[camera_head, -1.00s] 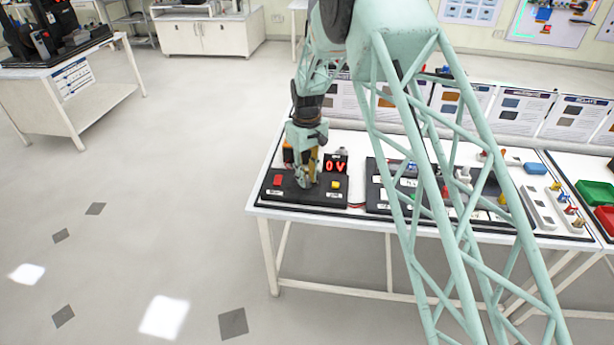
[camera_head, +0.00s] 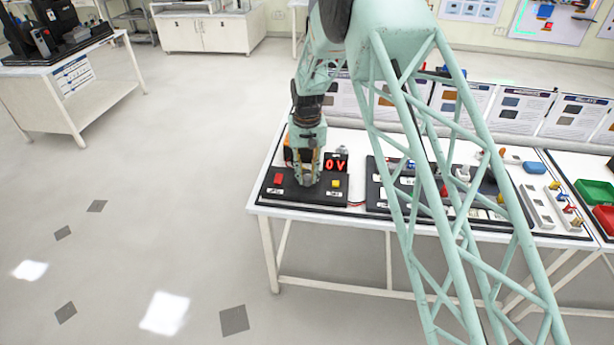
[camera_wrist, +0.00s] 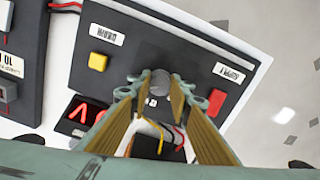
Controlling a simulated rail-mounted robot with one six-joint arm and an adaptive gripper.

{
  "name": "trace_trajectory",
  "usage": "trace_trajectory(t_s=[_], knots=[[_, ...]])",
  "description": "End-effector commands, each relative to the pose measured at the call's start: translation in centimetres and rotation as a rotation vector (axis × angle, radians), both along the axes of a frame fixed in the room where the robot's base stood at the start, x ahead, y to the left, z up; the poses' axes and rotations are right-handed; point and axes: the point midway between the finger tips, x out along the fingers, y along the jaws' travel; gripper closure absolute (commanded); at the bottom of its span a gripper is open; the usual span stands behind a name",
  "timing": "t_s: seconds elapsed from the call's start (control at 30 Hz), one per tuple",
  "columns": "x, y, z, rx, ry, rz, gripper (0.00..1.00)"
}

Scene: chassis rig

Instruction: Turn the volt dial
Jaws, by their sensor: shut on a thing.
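The volt dial (camera_wrist: 160,82) is a small round grey knob on a black panel (camera_wrist: 150,45), seen in the wrist view. My gripper (camera_wrist: 157,88) is shut on the dial, one finger on each side. In the head view my gripper (camera_head: 307,180) points down onto the same panel (camera_head: 285,190) and hides the dial. The red display (camera_head: 335,164) behind it reads 0 V. The display is partly hidden by a finger in the wrist view (camera_wrist: 88,115).
A red button (camera_head: 278,178) and a yellow button (camera_head: 336,183) flank my gripper on the panel. A second black board (camera_head: 372,190) with parts lies to the right. The white table's (camera_head: 262,211) left edge is close. Red and yellow wires run near the display.

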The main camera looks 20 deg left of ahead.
Motion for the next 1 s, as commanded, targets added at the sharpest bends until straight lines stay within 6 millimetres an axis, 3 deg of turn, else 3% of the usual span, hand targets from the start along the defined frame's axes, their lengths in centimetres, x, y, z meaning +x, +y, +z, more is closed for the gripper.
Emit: trace_trajectory(t_s=[0.3,0.33,0.47,1.0], knots=[[0.02,0.01,0.02,0.000,0.000,-0.002,0.92],[0.01,0.00,0.02,0.000,0.000,-0.002,0.79],[0.01,0.00,0.02,0.000,0.000,-0.001,0.68],[0.03,0.03,0.90,0.000,-0.001,-0.001,0.68]])
